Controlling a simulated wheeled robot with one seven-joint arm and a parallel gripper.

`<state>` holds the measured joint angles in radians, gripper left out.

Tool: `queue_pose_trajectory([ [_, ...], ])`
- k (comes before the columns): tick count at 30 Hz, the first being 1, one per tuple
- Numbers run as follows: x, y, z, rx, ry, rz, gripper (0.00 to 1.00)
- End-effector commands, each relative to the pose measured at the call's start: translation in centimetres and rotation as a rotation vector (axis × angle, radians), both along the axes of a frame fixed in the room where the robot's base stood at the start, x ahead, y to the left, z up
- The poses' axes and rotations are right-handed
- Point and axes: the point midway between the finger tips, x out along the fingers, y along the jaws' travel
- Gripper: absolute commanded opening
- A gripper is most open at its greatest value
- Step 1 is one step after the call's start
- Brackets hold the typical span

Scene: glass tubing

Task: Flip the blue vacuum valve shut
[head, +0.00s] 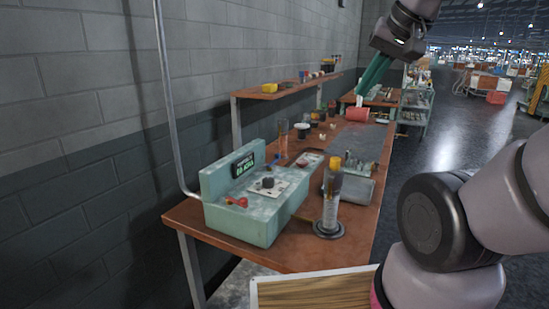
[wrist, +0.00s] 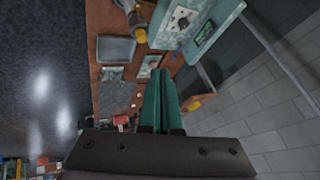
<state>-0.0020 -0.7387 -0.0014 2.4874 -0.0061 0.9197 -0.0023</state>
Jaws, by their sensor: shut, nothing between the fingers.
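A pale teal bench unit (head: 245,222) with a lit display stands on the near end of the workbench. It also shows upper right in the wrist view (wrist: 222,10). A small blue part (wrist: 177,53), which looks like the blue valve, shows at the unit's edge nearest the fingers; its lever position is too small to tell. A red valve handle (head: 238,201) sits at the unit's near end. My gripper (head: 360,93) has green fingers, shut and empty, above the far part of the bench, well apart from the unit.
A glass tube with an orange top on a round black base (head: 328,229) stands right of the unit. A red cup (head: 357,115) lies below my fingers. A raised shelf (head: 290,88) with small items runs along the wall.

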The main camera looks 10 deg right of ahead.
Motion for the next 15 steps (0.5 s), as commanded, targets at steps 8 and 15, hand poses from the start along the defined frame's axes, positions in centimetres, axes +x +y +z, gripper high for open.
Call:
queue_pose_trajectory([
  [8, 5.4, 0.3, 1.7, -0.037, 0.03, 0.048, 0.0],
  [15, 12.5, 1.1, 2.5, -0.084, 0.06, 0.11, 0.0],
])
